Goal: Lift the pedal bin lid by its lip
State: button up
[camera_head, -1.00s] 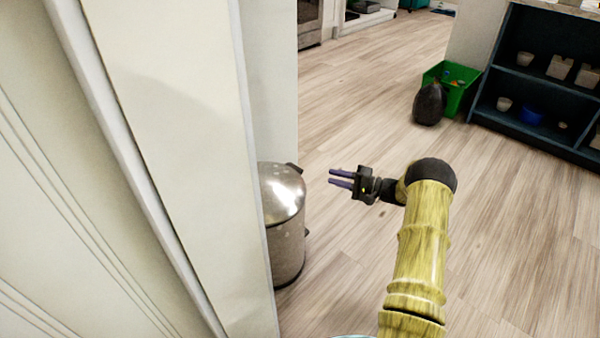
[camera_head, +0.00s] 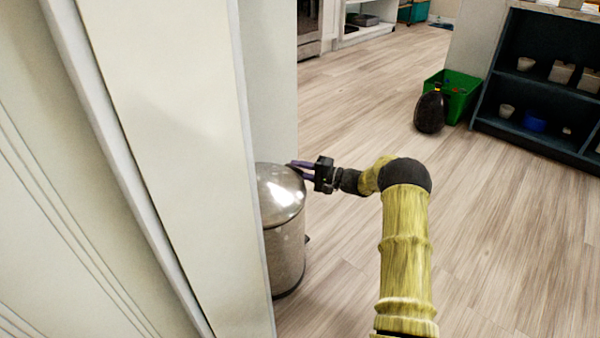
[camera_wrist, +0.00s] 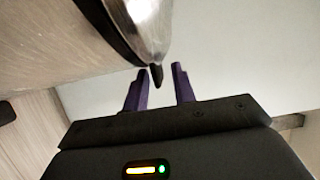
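The pedal bin (camera_head: 285,245) is a shiny metal cylinder partly hidden behind the white wall edge at the left. Its domed lid (camera_head: 278,192) is down. My gripper (camera_head: 297,170) is at the lid's far right rim, pointing left. In the wrist view, my gripper (camera_wrist: 160,84) is open, its two purple fingers apart. The lid (camera_wrist: 140,25) comes in from the upper left, and its dark lip (camera_wrist: 157,76) points down between the fingertips. I see no clear contact between lip and fingers.
A white wall panel (camera_head: 170,130) fills the left and stands close to the bin. A green crate (camera_head: 462,95) and a dark bag (camera_head: 430,112) stand at the back right beside dark shelving (camera_head: 530,90). The wooden floor between is clear.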

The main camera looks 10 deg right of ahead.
grip_shut()
jog(key=shift+s+a+f, duration=0.1)
dwell(1.2)
